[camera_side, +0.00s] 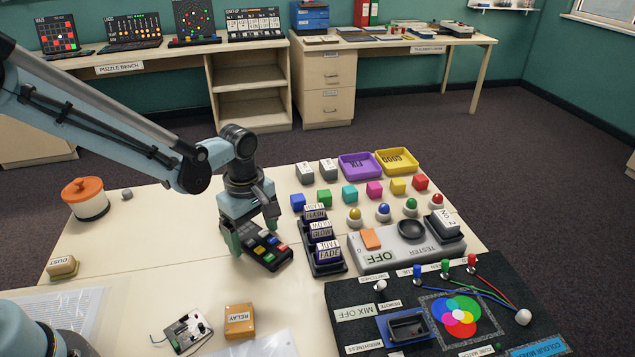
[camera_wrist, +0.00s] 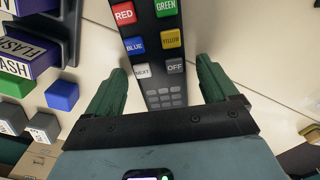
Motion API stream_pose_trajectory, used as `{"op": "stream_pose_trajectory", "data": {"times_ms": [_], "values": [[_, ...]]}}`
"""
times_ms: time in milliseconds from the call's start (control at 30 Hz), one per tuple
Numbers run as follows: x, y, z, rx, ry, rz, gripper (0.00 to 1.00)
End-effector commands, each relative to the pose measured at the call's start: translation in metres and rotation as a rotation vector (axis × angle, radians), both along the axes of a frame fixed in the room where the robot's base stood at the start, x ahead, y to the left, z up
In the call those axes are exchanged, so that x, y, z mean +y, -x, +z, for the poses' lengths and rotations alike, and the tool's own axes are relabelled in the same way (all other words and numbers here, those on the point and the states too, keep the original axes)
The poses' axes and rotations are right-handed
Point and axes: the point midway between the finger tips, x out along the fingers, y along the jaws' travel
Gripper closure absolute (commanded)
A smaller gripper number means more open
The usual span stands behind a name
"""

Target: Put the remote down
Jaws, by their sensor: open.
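The remote (camera_side: 264,250) is a dark slab with coloured buttons. In the side view it appears to lie on the cream table, left of the rack of labelled blocks. In the wrist view the remote (camera_wrist: 156,45) shows red, green, blue, yellow, NEXT and OFF buttons. My gripper (camera_side: 252,232) is over the remote's rear end, fingers down. In the wrist view my gripper (camera_wrist: 160,78) is open, with one green finger on each side of the remote and a gap at both sides. The remote's far end is out of the wrist view.
A block rack (camera_side: 328,262) stands close to the remote's right. A grey tester (camera_side: 402,245) and a black mat (camera_side: 345,295) with a blue REMOTE cradle (camera_side: 385,335) lie further right. A RELAY box (camera_side: 239,321) and a small circuit board (camera_side: 187,330) are in front.

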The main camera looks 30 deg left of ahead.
Motion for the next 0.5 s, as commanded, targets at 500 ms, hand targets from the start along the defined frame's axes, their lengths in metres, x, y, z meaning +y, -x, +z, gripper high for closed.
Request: {"op": "stream_pose_trajectory", "data": {"times_ms": [500], "values": [[0.000, 0.000, 0.070, 0.000, 0.000, 0.000, 0.13]]}}
